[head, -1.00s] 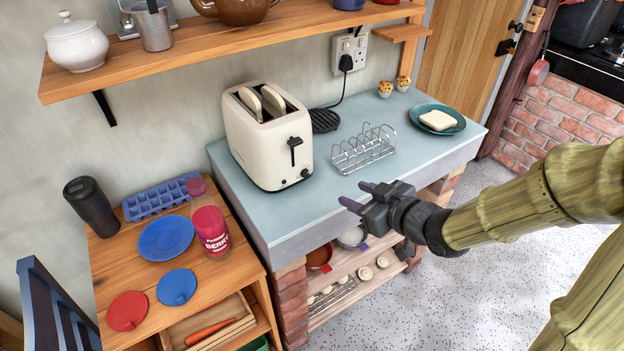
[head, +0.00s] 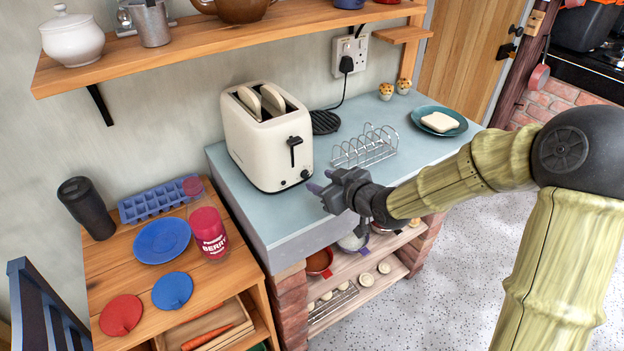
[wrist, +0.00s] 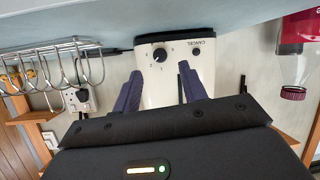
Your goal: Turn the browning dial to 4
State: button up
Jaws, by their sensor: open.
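The cream toaster (head: 268,140) stands on the blue-grey worktop (head: 228,196), with its lever side facing the front. The browning dial (wrist: 159,54) is a small dark round knob on that side, with small numbers around it; I cannot read its setting surely. A CANCEL button (wrist: 196,50) sits beside it in the upside-down wrist view. My gripper (head: 321,181) is open and empty, just in front of the toaster's lower right corner. In the wrist view its dark blue fingers (wrist: 160,72) point at the dial, apart from it.
A wire toast rack (head: 366,147) stands right of the toaster, close to my arm. A teal plate with bread (head: 440,121) is further right. A shelf (head: 200,42) runs above.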

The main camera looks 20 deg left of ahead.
aim_at(307, 175)
jog(key=x, duration=0.5)
jog(key=shift+w, duration=0.1)
jog(key=shift+c, duration=0.2)
grip_shut()
